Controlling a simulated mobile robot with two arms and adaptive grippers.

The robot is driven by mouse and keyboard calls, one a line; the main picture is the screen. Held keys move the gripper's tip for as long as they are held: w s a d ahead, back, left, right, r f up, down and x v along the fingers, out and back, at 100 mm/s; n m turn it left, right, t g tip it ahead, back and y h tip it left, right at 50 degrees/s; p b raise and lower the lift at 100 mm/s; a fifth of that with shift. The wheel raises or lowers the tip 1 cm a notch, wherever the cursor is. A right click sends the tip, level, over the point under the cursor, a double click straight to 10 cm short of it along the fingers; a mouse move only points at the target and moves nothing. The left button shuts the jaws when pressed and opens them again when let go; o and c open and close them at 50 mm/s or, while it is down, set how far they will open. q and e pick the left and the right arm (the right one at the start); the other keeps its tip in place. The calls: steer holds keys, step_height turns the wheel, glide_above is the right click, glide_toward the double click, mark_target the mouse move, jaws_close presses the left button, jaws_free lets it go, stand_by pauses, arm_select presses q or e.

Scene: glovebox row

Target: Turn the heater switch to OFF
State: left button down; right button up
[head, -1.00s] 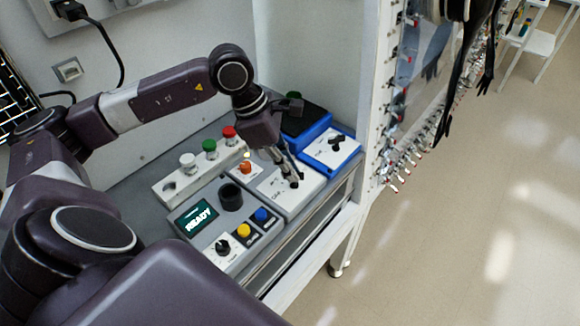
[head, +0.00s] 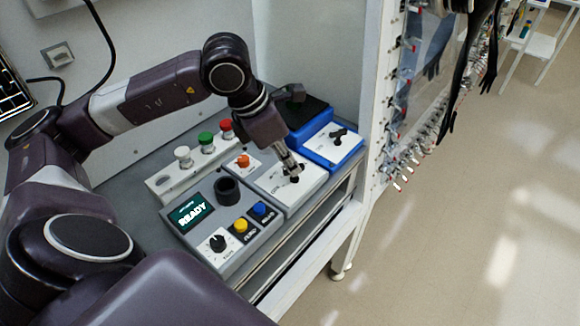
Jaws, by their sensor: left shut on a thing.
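My left gripper (head: 292,170) reaches down from above onto a grey box with a white top (head: 275,191). It is shut on the black switch knob (head: 295,179) of that box, and its fingers hide part of the knob. Small lettering is printed beside the knob, too small to read surely, so I cannot tell which position it points to. My right gripper is not in view.
Left of it stand a grey console with a READY display (head: 190,216), a black dial (head: 218,243) and yellow and blue buttons. A blue device (head: 332,147) is close on the right. A wall panel bounds the bench's right end.

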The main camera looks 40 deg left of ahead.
arm_select(q)
steer(key=shift+r+n+t+y+b, duration=0.15)
steer(key=shift+n+t+y+b, duration=0.25)
steer(key=shift+n, duration=0.8)
steer(key=shift+w, duration=0.1)
steer(key=c, duration=2)
jaws_free()
steer(key=shift+d, duration=0.1)
steer(key=shift+c, duration=0.2)
steer(key=v, duration=1.2)
